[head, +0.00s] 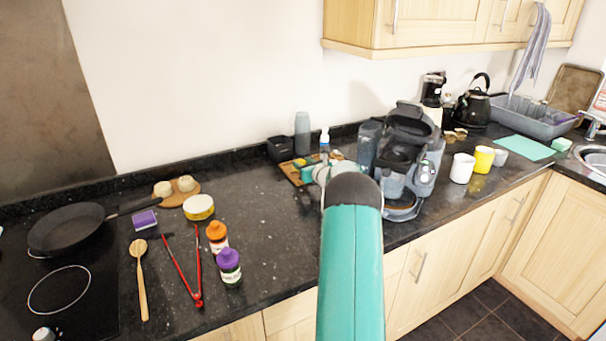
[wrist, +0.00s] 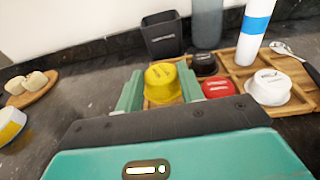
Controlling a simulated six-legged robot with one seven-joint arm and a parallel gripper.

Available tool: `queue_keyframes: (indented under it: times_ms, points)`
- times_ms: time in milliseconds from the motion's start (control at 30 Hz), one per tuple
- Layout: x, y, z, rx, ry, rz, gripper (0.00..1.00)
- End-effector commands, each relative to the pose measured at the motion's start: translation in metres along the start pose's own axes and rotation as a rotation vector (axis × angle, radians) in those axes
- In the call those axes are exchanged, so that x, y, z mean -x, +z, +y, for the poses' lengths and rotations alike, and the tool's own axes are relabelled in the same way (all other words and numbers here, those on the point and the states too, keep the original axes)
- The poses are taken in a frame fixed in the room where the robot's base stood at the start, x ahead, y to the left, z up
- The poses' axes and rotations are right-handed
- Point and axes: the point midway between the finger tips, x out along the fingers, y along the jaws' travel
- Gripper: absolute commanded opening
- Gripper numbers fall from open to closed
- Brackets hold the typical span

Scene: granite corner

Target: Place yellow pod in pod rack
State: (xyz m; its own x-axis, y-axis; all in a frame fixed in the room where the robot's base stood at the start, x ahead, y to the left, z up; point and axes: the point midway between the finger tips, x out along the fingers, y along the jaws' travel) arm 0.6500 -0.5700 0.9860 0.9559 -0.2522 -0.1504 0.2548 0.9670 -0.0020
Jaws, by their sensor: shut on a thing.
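The yellow pod (wrist: 163,84) sits between the two teal fingers of my gripper (wrist: 160,88) in the wrist view, and the fingers are shut on it. The wooden pod rack (wrist: 236,73) lies behind and to the right of it, with a black pod (wrist: 204,64), a red pod (wrist: 218,88) and a white pod (wrist: 269,86) on it. The yellow pod is at the rack's left end; I cannot tell whether it touches the rack. In the head view my arm hides much of the gripper and rack.
A dark square container (wrist: 163,35) stands behind the pod. A white bottle with a blue band (wrist: 254,28) and a spoon (wrist: 290,50) are at the rack's back right. A coffee machine (head: 408,155) stands right of my arm. Open worktop lies left of the rack.

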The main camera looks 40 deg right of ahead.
Motion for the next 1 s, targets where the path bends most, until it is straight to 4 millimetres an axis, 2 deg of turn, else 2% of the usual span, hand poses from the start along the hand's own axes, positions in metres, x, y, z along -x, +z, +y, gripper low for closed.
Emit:
queue_keyframes:
  times_ms: [300,633,667,733,767,1000]
  points:
    - [-0.007,-0.037,0.0,-0.001,-0.001,0.0,0.13]
    - [-0.01,-0.04,0.0,0.0,-0.001,-0.001,0.13]
    - [-0.01,-0.039,0.0,0.0,-0.001,-0.001,0.44]
    - [-0.01,-0.039,0.0,0.0,-0.001,-0.001,0.58]
    - [-0.009,-0.039,0.0,0.0,-0.001,-0.001,0.6]
    - [-0.009,-0.039,0.0,0.0,-0.001,-0.001,0.6]
